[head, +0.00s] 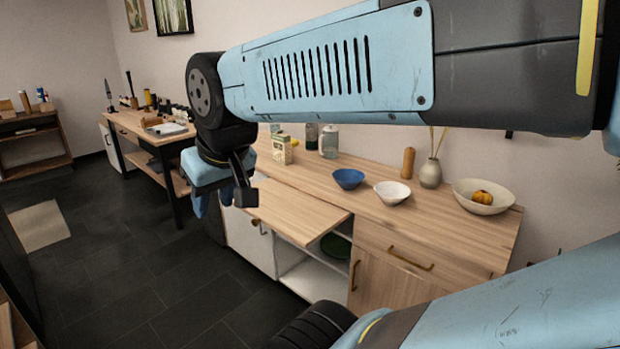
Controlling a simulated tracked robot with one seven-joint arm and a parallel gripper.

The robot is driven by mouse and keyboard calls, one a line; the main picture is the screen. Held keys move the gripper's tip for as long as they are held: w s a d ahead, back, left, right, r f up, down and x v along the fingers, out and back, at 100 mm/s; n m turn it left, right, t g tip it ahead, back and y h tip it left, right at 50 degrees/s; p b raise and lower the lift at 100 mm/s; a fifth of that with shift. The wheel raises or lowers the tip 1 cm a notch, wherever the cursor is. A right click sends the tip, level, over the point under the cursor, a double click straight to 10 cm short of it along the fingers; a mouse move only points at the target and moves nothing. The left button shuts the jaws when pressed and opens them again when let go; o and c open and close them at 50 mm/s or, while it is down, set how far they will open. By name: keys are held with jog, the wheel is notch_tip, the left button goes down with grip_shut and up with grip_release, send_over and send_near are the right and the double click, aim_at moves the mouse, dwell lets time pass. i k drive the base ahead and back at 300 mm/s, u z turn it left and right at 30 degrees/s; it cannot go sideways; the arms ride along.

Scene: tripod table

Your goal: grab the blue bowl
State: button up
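The blue bowl (348,179) stands upright on the wooden top of the sideboard (330,168), left of a white bowl (392,193). The inside of the blue bowl looks empty. My gripper (222,199) hangs from the end of my arm, to the left of the blue bowl and apart from it. It points downward in front of the sideboard's left part. Its fingers are small, dark and partly overlapped, so their opening is unclear. I see nothing held in it.
A wooden panel (297,212) juts out from the sideboard's front, above an open compartment holding a green dish (337,246). A vase (430,173), a pepper mill (407,162) and a large bowl (482,201) stand right. A carton (281,149) and jar (329,141) stand behind left.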

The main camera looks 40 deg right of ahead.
aim_at(347, 180)
jog(key=u, duration=0.05)
jog(key=i, duration=2.05)
jog(key=z, duration=1.75)
jog(key=k, duration=0.75)
jog(key=z, duration=0.25)
jog(key=i, duration=0.6)
jog(key=u, duration=0.05)
